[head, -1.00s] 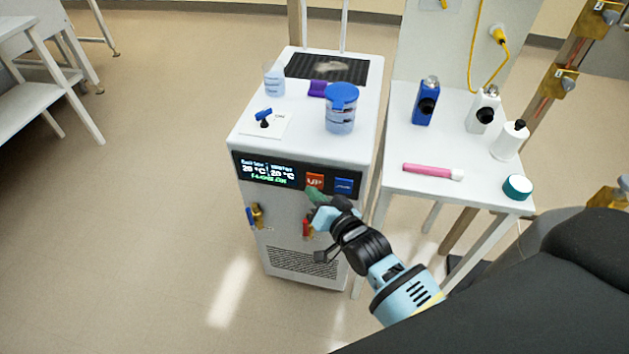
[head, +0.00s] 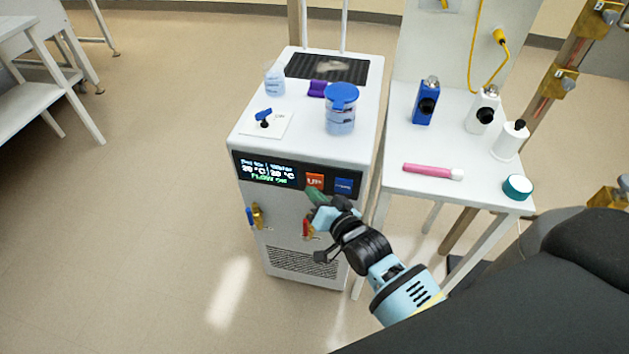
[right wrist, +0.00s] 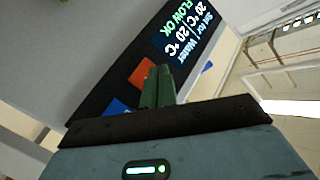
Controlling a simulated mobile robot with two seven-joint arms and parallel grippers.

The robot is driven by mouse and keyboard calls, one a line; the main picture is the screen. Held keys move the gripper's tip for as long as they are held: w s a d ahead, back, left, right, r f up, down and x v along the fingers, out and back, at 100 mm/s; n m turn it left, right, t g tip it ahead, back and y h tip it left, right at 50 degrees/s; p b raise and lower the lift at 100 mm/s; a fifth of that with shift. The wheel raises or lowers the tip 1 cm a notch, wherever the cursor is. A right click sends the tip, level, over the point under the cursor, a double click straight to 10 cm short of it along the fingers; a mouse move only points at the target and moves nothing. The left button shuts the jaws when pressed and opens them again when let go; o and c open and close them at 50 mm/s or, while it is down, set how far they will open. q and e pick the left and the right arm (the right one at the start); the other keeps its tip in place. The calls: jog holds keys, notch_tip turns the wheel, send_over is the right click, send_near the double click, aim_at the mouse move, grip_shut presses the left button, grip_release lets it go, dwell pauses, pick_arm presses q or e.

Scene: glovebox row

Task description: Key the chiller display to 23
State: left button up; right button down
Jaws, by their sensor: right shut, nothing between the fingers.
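The chiller (head: 290,225) is a white cabinet with a black front panel. Right of the display are the orange UP button (head: 314,180) and a blue button (head: 344,186). The orange button (right wrist: 141,73) and blue button (right wrist: 117,107) also show in the wrist view. My right gripper (head: 314,194) is shut and empty, its green fingertips (right wrist: 157,86) just before the orange button; contact cannot be told. My left gripper is out of view.
A white table (head: 400,150) with bottles stands at the right.

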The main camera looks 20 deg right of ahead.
jog(key=shift+w, duration=0.1)
jog(key=shift+w+d, duration=0.25)
jog(key=shift+w, duration=0.05)
jog(key=shift+w+d, duration=0.2)
jog(key=shift+w, duration=0.1)
dwell(1.1)
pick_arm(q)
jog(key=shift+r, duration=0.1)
pick_arm(e)
jog(key=shift+s, duration=0.1)
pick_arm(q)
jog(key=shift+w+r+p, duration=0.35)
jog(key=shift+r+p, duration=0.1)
pick_arm(e)
jog(key=shift+s+a, duration=0.45)
jog(key=shift+s, duration=0.15)
